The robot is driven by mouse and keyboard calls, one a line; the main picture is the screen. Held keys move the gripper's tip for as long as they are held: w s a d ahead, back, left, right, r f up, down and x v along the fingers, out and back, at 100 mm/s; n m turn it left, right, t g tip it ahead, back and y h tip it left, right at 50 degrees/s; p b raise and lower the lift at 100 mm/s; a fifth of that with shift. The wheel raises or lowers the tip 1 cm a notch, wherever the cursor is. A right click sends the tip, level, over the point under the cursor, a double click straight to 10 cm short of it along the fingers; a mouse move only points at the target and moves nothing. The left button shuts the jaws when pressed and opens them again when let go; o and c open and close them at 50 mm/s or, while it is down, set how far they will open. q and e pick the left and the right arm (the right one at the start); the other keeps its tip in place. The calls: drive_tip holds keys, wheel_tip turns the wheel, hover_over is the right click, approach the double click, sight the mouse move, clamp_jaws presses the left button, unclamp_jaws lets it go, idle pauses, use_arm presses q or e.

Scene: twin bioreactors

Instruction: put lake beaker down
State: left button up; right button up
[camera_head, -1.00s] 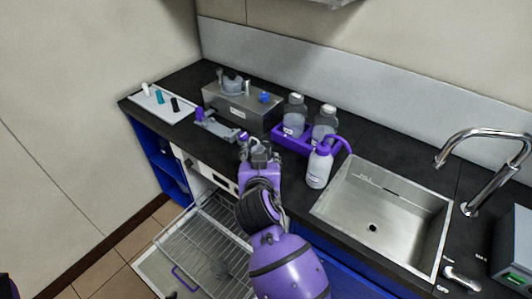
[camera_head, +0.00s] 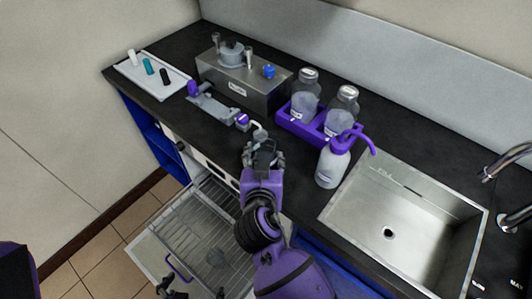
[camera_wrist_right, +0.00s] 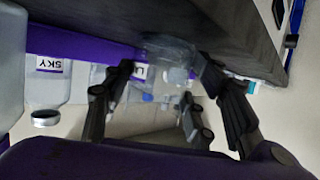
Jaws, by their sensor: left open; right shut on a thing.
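My right gripper (camera_head: 264,152) is over the front edge of the counter, just left of the purple bottle tray. In the right wrist view its fingers (camera_wrist_right: 165,78) are shut on a clear glass beaker (camera_wrist_right: 166,48). The beaker is close to the dark counter edge; whether it touches cannot be told. In the head view the gripper mostly hides the beaker. I cannot read a lake label on it. My left gripper (camera_head: 172,288) is open and empty at the bottom edge of the head view, in front of the open rack.
The purple tray (camera_head: 290,128) holds two bottles; a wash bottle (camera_head: 333,163) stands beside it, near the sink (camera_head: 385,205). Behind are a metal bath (camera_head: 245,88), a grey device (camera_head: 212,107) and a white tray (camera_head: 135,70). A wire rack (camera_head: 200,230) is pulled out below the counter.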

drive_tip(key=shift+s+r, duration=0.15)
drive_tip(key=shift+s, duration=0.15)
drive_tip(key=o, duration=0.8)
drive_tip(key=shift+f, duration=0.25)
use_arm(q)
drive_tip(key=shift+s+a+r, duration=0.1)
drive_tip(key=shift+a+r, duration=0.05)
use_arm(e)
drive_tip(key=o, duration=0.4)
drive_tip(key=shift+r, duration=0.1)
